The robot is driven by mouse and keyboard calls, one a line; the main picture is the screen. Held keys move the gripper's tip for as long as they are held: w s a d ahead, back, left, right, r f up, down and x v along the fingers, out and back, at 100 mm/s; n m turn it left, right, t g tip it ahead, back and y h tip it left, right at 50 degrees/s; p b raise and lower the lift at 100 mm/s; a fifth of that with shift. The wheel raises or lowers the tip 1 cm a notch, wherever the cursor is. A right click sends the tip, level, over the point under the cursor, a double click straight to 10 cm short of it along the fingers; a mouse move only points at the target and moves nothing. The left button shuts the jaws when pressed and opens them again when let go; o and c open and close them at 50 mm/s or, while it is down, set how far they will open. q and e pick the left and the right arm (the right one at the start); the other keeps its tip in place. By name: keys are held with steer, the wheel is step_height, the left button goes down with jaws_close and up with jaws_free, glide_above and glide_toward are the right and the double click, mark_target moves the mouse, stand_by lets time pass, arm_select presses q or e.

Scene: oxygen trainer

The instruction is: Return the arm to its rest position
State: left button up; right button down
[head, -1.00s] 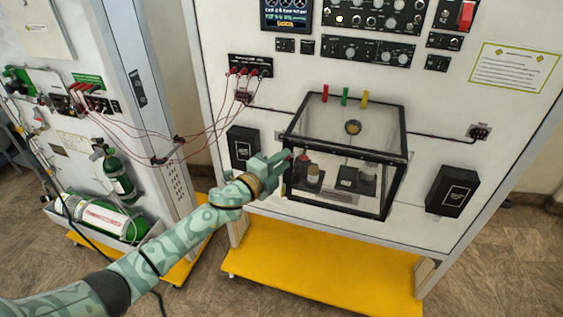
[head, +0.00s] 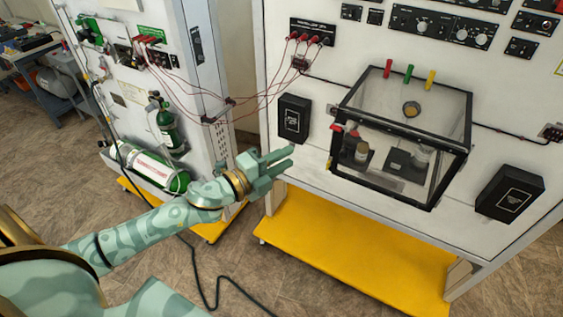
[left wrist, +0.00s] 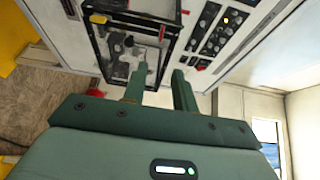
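My left gripper (head: 288,157) reaches in from the left in the head view. Its two fingers are apart with nothing between them, and the gap also shows in the left wrist view (left wrist: 160,82). It stands in front of the white panel, left of the clear, black-framed box (head: 392,112) and apart from it. A red part (head: 337,129) shows at the box's left front edge. The box also shows ahead of the fingers in the left wrist view (left wrist: 99,48). My right gripper is in neither view.
The white panel stands on a yellow base (head: 350,262). Black boxes (head: 293,119) (head: 509,193) flank the clear box. Red leads run to a second panel, where green cylinders (head: 166,128) (head: 150,170) sit. A black cable (head: 205,285) lies on the open floor.

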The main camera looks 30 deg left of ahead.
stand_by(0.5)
